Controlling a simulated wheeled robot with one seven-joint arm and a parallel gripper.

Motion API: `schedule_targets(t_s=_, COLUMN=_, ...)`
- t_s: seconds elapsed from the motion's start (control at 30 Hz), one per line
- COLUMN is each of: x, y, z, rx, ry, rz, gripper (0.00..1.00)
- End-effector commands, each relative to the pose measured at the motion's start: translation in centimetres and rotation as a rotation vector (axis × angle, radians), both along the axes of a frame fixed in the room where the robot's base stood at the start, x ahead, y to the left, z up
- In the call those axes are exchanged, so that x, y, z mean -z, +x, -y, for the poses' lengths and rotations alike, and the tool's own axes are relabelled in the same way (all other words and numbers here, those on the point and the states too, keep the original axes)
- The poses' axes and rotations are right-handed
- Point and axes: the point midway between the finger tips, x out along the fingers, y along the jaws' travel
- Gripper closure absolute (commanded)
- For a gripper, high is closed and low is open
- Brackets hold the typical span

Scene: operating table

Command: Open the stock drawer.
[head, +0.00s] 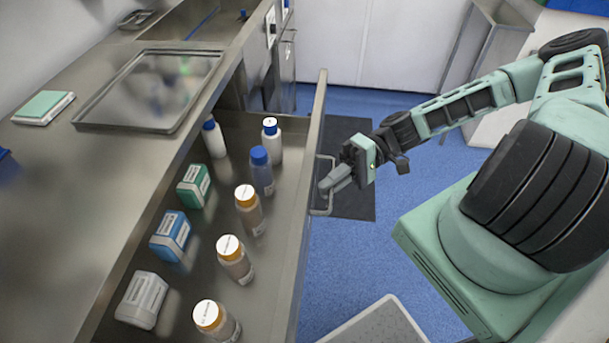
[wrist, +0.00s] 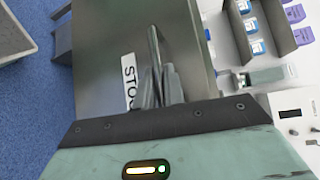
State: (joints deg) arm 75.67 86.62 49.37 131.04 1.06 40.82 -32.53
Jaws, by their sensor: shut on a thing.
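The stock drawer (head: 306,170) stands pulled well out from under the steel counter, with its contents in plain view in the head view. My gripper (head: 328,188) is at the drawer's front, shut on the bar handle (head: 320,211). In the wrist view the handle (wrist: 154,45) runs up from between my fingers (wrist: 160,88). Part of the handle is hidden by the fingers.
Inside the drawer are several bottles, some with orange lids (head: 229,246) and some with blue caps (head: 260,156), and boxes in green (head: 193,186), blue (head: 170,236) and white (head: 142,299). A steel tray (head: 150,90) lies on the counter. A grey-topped object (head: 375,325) stands at the bottom.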

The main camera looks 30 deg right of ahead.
Motion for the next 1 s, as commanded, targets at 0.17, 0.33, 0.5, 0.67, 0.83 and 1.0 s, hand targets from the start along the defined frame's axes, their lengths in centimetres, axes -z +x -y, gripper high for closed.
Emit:
schedule_targets(t_s=0.17, x=-0.2, y=-2.0, z=2.8, rx=0.006, ry=-0.004, rz=-0.001, gripper=1.00)
schedule_targets(t_s=0.33, x=-0.1, y=-4.0, z=5.3, rx=0.006, ry=-0.004, rz=-0.002, gripper=1.00)
schedule_targets(t_s=0.5, x=-0.1, y=-5.7, z=7.5, rx=0.005, ry=-0.004, rz=-0.001, gripper=1.00)
schedule_targets(t_s=0.67, x=-0.1, y=-6.9, z=9.1, rx=0.005, ry=-0.004, rz=0.000, gripper=1.00)
schedule_targets(t_s=0.83, x=0.0, y=-7.8, z=10.2, rx=0.002, ry=-0.003, rz=0.001, gripper=1.00)
schedule_targets(t_s=1.0, x=0.0, y=-8.2, z=10.7, rx=0.003, ry=-0.002, rz=0.001, gripper=1.00)
